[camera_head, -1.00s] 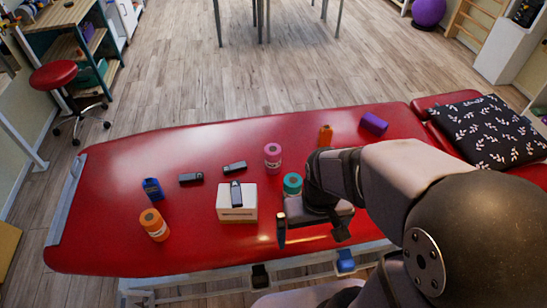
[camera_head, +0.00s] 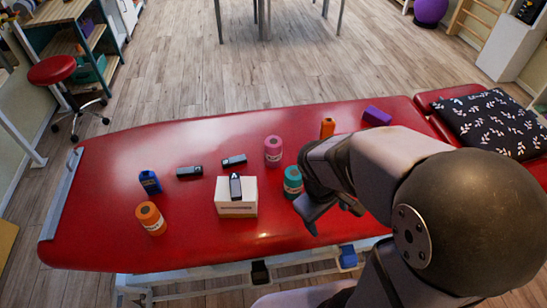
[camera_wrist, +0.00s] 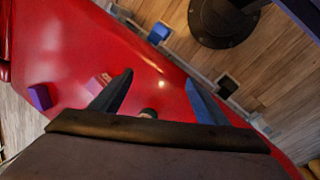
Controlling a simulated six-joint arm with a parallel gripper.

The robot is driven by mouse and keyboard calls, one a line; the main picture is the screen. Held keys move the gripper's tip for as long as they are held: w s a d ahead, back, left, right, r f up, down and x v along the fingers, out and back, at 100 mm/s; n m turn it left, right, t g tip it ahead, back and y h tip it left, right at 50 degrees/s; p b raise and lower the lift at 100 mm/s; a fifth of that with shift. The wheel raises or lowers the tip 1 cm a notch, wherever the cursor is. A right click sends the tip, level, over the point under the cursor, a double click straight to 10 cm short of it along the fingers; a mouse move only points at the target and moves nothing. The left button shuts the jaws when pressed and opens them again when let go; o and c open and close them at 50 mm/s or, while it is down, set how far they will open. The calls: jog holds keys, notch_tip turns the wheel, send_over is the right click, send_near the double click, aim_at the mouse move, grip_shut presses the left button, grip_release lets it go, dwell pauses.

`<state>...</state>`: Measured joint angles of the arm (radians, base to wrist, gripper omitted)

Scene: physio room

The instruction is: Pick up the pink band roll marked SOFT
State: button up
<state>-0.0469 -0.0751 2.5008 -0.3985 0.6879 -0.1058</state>
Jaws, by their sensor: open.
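The pink band roll (camera_head: 273,150) stands upright on the red treatment couch, near its middle, in the head view. It has a pale label whose wording is too small to read. My gripper (camera_head: 332,220) is open and empty. It is right of the pink roll and closer to me, with the teal roll (camera_head: 292,180) standing between them. In the wrist view my gripper (camera_wrist: 160,88) shows two spread dark fingers over the red surface. A small reddish thing (camera_wrist: 97,84) beside the left finger is partly hidden; I cannot tell which item it is.
A white box (camera_head: 237,208) with a dark device (camera_head: 236,187) on top stands left of the teal roll.

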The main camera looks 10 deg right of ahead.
jog(key=w+d+f+n+t+h+b, duration=0.3)
jog(key=w+n+b, duration=0.2)
jog(key=w+n, duration=0.25)
jog(key=n+t+y+b, duration=0.3)
jog(key=n+t+b, duration=0.7)
jog(key=n, duration=1.1)
send_near(273, 145)
jog(key=shift+g, duration=0.7)
jog(key=x, duration=0.3)
jog(key=b+x, duration=0.1)
jog(key=shift+w+r, duration=0.1)
jog(key=shift+w, duration=0.45)
jog(key=shift+x, duration=3.6)
jog(key=shift+d, duration=0.1)
jog(key=shift+r, duration=0.1)
jog(key=c, duration=1.4)
jog(key=shift+o, duration=0.2)
jog(key=shift+r+p, duration=0.15)
jog(key=shift+p, duration=0.15)
